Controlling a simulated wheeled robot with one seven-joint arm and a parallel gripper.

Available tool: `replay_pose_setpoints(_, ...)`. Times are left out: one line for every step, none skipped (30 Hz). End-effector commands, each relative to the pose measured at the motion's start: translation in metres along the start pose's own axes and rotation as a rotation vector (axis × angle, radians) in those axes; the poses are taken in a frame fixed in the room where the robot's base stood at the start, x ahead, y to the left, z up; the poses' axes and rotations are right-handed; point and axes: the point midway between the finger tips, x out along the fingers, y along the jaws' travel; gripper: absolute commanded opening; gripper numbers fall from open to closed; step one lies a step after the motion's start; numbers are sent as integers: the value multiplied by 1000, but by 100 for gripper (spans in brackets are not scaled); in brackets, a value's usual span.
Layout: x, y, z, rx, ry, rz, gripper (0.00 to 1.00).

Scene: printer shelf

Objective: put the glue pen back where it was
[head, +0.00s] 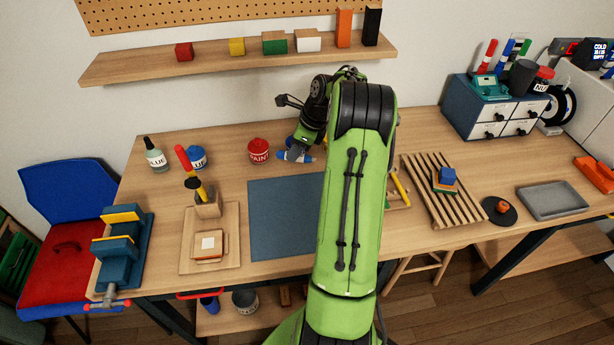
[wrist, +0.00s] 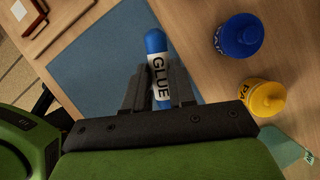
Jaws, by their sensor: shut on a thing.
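The glue pen has a blue cap and a white body lettered GLUE. In the wrist view the glue pen (wrist: 157,65) sits between the two fingers of my gripper (wrist: 160,88), its blue cap sticking out past the fingertips. My gripper is shut on it. In the head view my gripper (head: 296,147) is just behind the blue mat (head: 275,220), and the pen (head: 283,155) shows partly as a blue and white piece under it. I cannot tell whether the pen touches the tabletop.
A blue pot (wrist: 240,36) and a yellow pot (wrist: 264,97) stand close on the right in the wrist view. The blue mat is bare where visible.

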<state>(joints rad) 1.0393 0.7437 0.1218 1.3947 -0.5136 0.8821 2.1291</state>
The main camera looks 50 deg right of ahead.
Motion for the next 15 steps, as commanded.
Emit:
replay_pose_setpoints(2, 0, -2, 2, 7, -1, 0)
replay_pose_setpoints(6, 0, -4, 3, 9, 0, 0)
replay_pose_setpoints(13, 0, -7, 4, 10, 1, 0)
replay_pose_setpoints(19, 0, -10, 4, 10, 3, 0)
replay_pose_setpoints(26, 0, -12, 5, 9, 2, 0)
replay_pose_setpoints(34, 0, -16, 5, 9, 2, 0)
replay_pose_setpoints(40, 0, -18, 5, 8, 2, 0)
replay_pose_setpoints(45, 0, -20, 4, 8, 3, 0)
replay_pose_setpoints(51, 0, -23, 3, 8, 3, 0)
replay_pose_setpoints(56, 0, -25, 2, 7, 1, 0)
replay_pose_setpoints(60, 0, -27, 2, 7, 2, 0)
replay_pose_setpoints(68, 0, -30, 3, 7, 2, 0)
replay_pose_setpoints(74, 0, -33, 4, 7, 2, 0)
replay_pose_setpoints(80, 0, -36, 4, 7, 3, 0)
replay_pose_setpoints(87, 0, -38, 4, 6, 2, 0)
